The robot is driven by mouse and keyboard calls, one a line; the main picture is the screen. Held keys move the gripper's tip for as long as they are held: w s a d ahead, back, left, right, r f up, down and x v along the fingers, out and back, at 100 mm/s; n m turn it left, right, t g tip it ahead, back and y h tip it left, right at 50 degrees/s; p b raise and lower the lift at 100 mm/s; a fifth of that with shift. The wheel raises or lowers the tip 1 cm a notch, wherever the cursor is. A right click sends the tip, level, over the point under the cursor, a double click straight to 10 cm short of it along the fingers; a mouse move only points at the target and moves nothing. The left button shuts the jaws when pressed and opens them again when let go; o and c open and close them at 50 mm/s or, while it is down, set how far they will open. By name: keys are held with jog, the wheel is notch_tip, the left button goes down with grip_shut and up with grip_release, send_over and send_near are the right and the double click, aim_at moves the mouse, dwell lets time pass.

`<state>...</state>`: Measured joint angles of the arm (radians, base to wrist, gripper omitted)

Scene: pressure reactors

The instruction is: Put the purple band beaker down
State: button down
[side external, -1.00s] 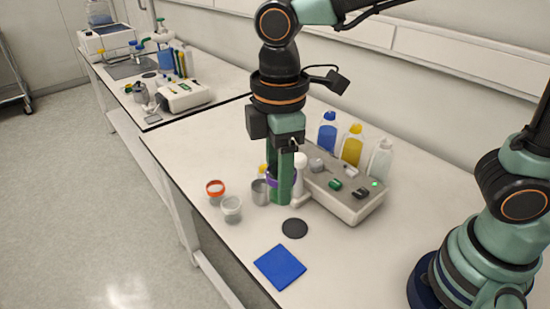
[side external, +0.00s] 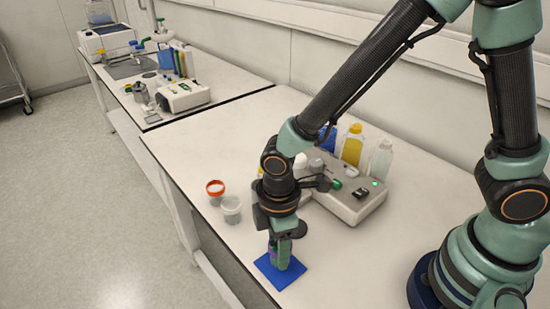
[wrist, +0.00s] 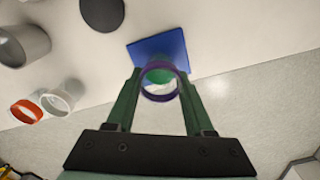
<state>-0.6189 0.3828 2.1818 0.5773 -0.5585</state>
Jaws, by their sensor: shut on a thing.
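The purple band beaker (wrist: 160,96) is clear, with a purple ring at its rim. In the wrist view it is between the green fingers of my gripper (wrist: 158,88), which is shut on it. In the side view my gripper (side external: 280,258) points down over the blue square mat (side external: 292,276), and its fingers hide most of the beaker. The mat also shows beyond the beaker in the wrist view (wrist: 148,50). The beaker is at or just above the mat; I cannot tell whether it touches.
A red-rimmed beaker (side external: 215,189) and a white-rimmed beaker (side external: 231,210) stand to the left. A grey cup (wrist: 22,46) and a black disc (wrist: 102,13) show in the wrist view. A grey-topped device (side external: 352,204) and bottles stand behind. The bench's front edge is near the mat.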

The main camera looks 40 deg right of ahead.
jog(key=shift+f, duration=0.9)
jog(key=shift+c, duration=1.4)
grip_release()
jog(key=shift+f, duration=0.1)
notch_tip(320, 180, up, 11)
jog(key=d+r+m+t, duration=0.2)
jog(key=d+r+m, duration=0.4)
jog(key=d, duration=0.4)
jog(key=d+r+m+t, duration=0.3)
jog(key=d+r+m, duration=0.3)
jog(key=d, duration=0.4)
jog(key=shift+w+m+t, duration=0.25)
jog(key=shift+m+t, duration=0.05)
jog(key=shift+m, duration=0.5)
